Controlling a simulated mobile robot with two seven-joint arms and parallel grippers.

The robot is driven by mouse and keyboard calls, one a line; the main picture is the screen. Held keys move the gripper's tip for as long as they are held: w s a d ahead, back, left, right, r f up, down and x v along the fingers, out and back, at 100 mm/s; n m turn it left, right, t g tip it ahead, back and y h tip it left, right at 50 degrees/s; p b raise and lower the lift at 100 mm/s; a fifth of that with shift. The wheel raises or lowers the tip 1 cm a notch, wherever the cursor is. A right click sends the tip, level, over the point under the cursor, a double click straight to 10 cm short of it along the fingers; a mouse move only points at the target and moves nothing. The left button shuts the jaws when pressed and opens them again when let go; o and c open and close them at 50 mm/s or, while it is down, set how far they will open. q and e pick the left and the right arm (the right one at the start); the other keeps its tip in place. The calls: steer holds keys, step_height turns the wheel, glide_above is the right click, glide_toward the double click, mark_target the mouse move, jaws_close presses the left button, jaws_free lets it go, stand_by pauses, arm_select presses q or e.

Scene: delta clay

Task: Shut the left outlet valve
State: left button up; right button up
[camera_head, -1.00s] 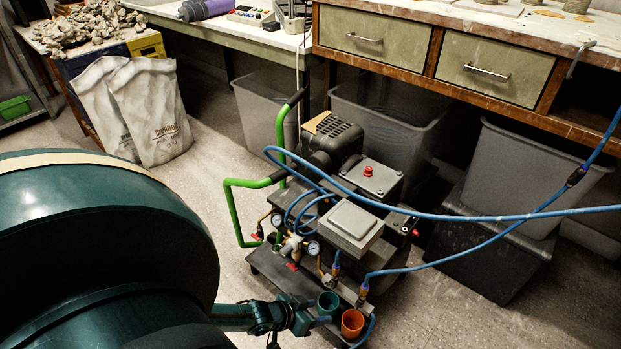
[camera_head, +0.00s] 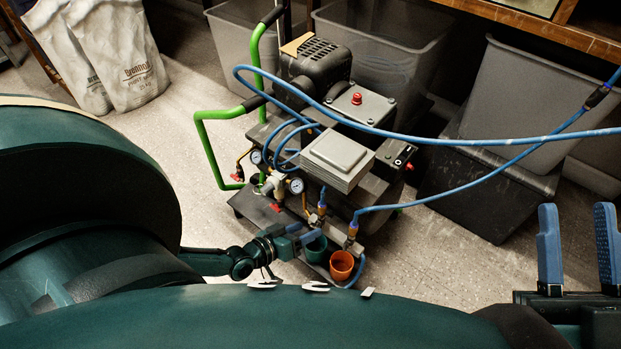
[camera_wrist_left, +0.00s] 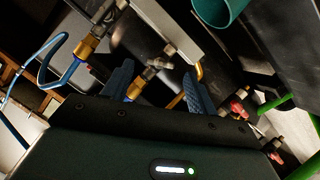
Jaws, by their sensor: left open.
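The compressor cart's two outlet valves are brass fittings with blue hose connectors at its front; the left outlet valve (camera_head: 318,213) stands left of the right one (camera_head: 351,234). My left gripper (camera_head: 302,236) is low at the cart's front, just below the left outlet, beside a green cup. In the left wrist view, the open blue fingers (camera_wrist_left: 158,88) have a brass and silver fitting (camera_wrist_left: 148,75) between or just beyond them; contact cannot be told. The valve's handle position is unclear. My right gripper (camera_head: 579,250) is open and empty at the far right.
Blue hoses (camera_head: 440,140) loop over the cart. An orange cup (camera_head: 341,265) and a green cup (camera_head: 315,246) sit at its front. Red handles (camera_head: 276,208) and gauges (camera_head: 296,186) are left of the outlets.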

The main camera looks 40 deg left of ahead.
arm_select(q)
steer(key=shift+b+x, duration=0.4)
steer(key=shift+x, duration=1.05)
arm_select(e)
steer(key=shift+d+r+n+y, duration=0.1)
steer(key=shift+r+n+y, duration=0.7)
steer(key=shift+r+n, duration=0.1)
arm_select(q)
steer(key=c, duration=1)
steer(key=shift+d+m+y+p, duration=0.2)
steer(key=shift+m+y+p, duration=1.5)
steer(key=shift+p, duration=1.8)
arm_select(e)
step_height(320, 180, down, 6)
steer(key=s+m+g+h, duration=0.1)
steer(key=m+g+h, duration=0.1)
steer(key=m+h, duration=0.2)
steer(key=shift+a+m+h, duration=0.2)
steer(key=shift+m+h, duration=0.2)
steer(key=shift+h, duration=0.3)
arm_select(q)
steer(key=shift+m, duration=0.4)
steer(key=o, duration=1)
